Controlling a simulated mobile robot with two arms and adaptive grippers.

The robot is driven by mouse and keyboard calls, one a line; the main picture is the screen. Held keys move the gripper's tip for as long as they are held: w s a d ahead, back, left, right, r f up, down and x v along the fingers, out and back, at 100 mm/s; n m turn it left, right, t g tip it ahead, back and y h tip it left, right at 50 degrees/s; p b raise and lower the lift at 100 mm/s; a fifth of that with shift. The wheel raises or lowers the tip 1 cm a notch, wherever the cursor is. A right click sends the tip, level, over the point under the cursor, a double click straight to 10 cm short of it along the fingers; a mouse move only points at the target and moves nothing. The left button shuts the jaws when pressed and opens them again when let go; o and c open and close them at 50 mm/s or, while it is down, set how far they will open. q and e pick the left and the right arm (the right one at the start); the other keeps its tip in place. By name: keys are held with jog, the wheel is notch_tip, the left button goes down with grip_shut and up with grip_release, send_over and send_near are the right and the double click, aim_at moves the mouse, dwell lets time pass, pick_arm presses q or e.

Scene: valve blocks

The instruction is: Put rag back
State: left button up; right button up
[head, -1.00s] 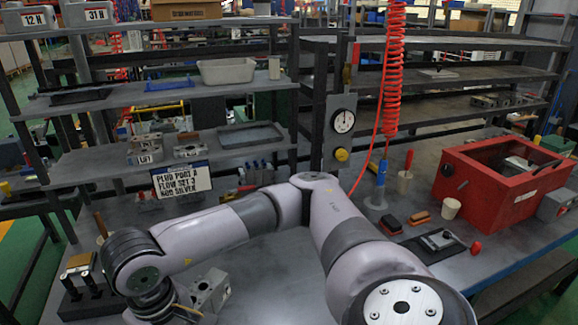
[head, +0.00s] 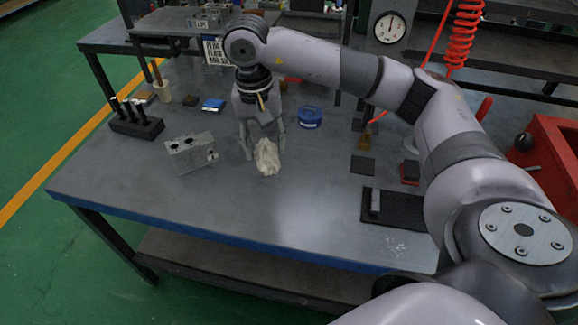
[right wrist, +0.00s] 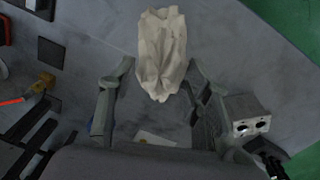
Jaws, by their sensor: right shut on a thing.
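The rag (head: 267,158) is a crumpled cream-white cloth near the middle of the workbench. My right gripper (head: 264,147) points down over the bench with its fingers on either side of the rag and is shut on it. In the right wrist view the rag (right wrist: 162,40) sticks out beyond the fingertips (right wrist: 160,68). I cannot tell whether the rag's lower end touches the bench. My left gripper is not in view.
A grey valve block (head: 191,153) stands just left of the gripper. A black holder with pegs (head: 136,127), a cup (head: 163,92) and a blue round container (head: 310,117) are around it. A dark mat (head: 392,208) lies right. The bench front (head: 200,205) is clear.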

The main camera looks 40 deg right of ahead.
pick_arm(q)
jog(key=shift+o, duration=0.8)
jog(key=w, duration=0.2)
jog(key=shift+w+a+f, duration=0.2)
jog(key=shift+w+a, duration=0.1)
pick_arm(e)
jog(key=w+d+r+m, duration=0.3)
jog(key=w+d+m, duration=0.1)
jog(key=d+m, duration=0.15)
jog(key=b, duration=0.2)
send_over(283, 178)
notch_tip(283, 178, down, 7)
notch_tip(283, 178, down, 8)
jog(key=shift+w+p, duration=0.15)
jog(key=shift+p, duration=0.7)
notch_tip(283, 178, down, 5)
jog(key=shift+r, duration=0.1)
jog(key=o, duration=1)
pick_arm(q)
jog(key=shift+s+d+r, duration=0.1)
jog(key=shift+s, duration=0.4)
pick_arm(e)
jog(key=shift+o, duration=0.2)
